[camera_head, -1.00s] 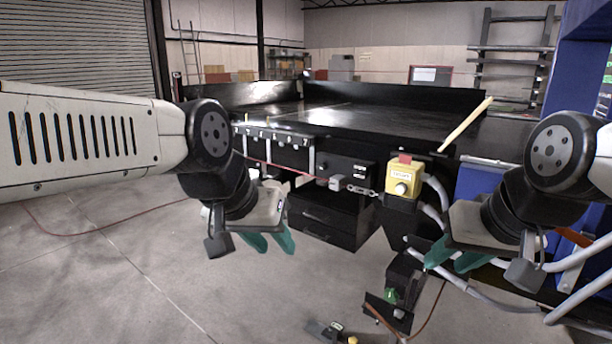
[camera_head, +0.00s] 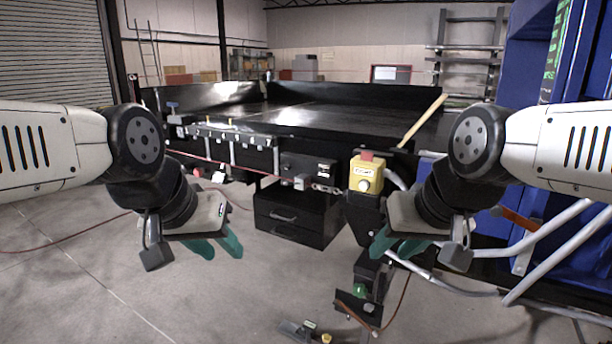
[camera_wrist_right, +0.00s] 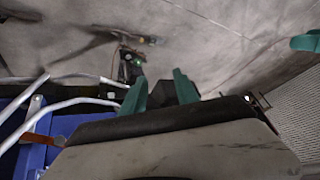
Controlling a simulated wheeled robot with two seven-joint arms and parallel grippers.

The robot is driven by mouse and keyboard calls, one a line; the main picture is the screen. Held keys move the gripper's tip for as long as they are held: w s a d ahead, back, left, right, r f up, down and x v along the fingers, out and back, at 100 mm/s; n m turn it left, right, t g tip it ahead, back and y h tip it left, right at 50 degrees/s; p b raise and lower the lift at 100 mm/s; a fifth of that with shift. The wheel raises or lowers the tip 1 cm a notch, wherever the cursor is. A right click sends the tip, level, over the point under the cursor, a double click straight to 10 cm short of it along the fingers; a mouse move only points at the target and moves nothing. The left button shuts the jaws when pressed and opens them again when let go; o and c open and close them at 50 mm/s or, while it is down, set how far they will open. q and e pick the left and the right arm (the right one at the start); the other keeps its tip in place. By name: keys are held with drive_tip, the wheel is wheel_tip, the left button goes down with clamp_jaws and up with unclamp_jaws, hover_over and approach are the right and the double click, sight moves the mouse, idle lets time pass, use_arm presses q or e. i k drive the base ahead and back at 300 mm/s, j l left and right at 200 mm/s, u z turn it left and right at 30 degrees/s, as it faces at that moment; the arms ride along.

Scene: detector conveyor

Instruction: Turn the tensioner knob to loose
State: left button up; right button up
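A small grey-blue knob-like handle (camera_head: 173,106) stands at the left end of the conveyor's front side; it may be the tensioner knob, but it is too small to be sure, and its setting cannot be read. My left gripper (camera_head: 216,245) has its teal fingers apart and empty, in front of and below the conveyor's left part. My right gripper (camera_head: 394,247) hangs below the yellow button box, fingers apart. In the right wrist view its two teal fingers (camera_wrist_right: 160,92) are apart with nothing between them. Neither gripper touches the conveyor.
The black conveyor (camera_head: 330,118) spans the middle, with a drawer unit (camera_head: 295,216) below. A yellow button box (camera_head: 366,175) is at its front right. Grey pipes (camera_head: 540,245) and a blue cabinet (camera_head: 520,60) stand at right. The floor (camera_head: 90,260) at front left is clear.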

sight(287, 166)
drive_tip(key=i+j, duration=0.1)
drive_tip(key=j, duration=0.25)
drive_tip(key=i+j, duration=0.1)
drive_tip(key=j, duration=0.25)
drive_tip(key=i+j+u, duration=0.1)
drive_tip(key=j, duration=0.25)
drive_tip(key=i+j, duration=0.1)
drive_tip(key=j, duration=0.25)
